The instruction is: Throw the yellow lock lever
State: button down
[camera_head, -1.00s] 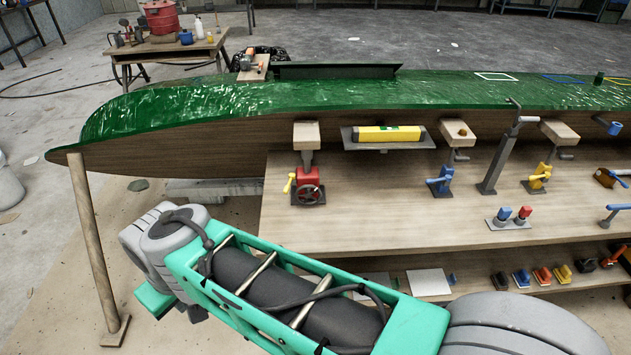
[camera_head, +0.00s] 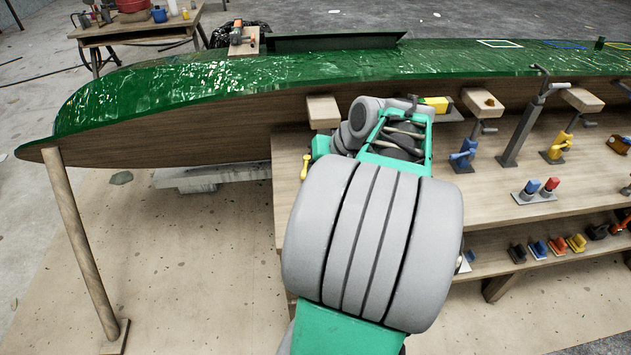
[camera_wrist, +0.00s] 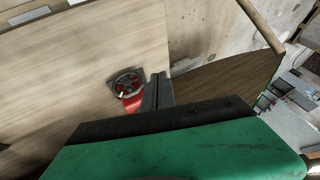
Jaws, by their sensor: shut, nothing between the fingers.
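The yellow lock lever (camera_head: 305,167) shows just left of my arm in the head view, standing upright with a round knob at its lower end. The red handwheel jack beside it is hidden behind my arm there. In the wrist view the red jack (camera_wrist: 131,102) and its dark handwheel (camera_wrist: 126,83) stand on the wooden bench, just left of my fingers. I cannot make out the lever in the wrist view. My gripper (camera_wrist: 159,88) is shut and empty, its dark fingers pointing toward the bench near the jack. It is hidden behind my arm in the head view.
The green hull (camera_head: 200,95) runs above the bench (camera_head: 400,190). A wooden pad (camera_head: 323,111) is close to my arm. A blue jack (camera_head: 463,155), a yellow jack (camera_head: 558,148) and a tall post (camera_head: 524,122) stand to the right. A wooden prop (camera_head: 80,245) supports the hull at left.

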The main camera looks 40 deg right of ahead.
aim_at(305, 167)
jog(key=s+d+m+t, duration=0.1)
jog(key=s+d+m, duration=0.1)
jog(key=s+d, duration=0.35)
jog(key=w+a+f, duration=0.1)
jog(key=w+f, duration=0.6)
jog(key=w, duration=0.3)
jog(key=shift+w+f+h+b, duration=0.25)
jog(key=shift+w+h+b, duration=0.05)
jog(key=shift+w+b, duration=0.1)
jog(key=shift+a, duration=0.15)
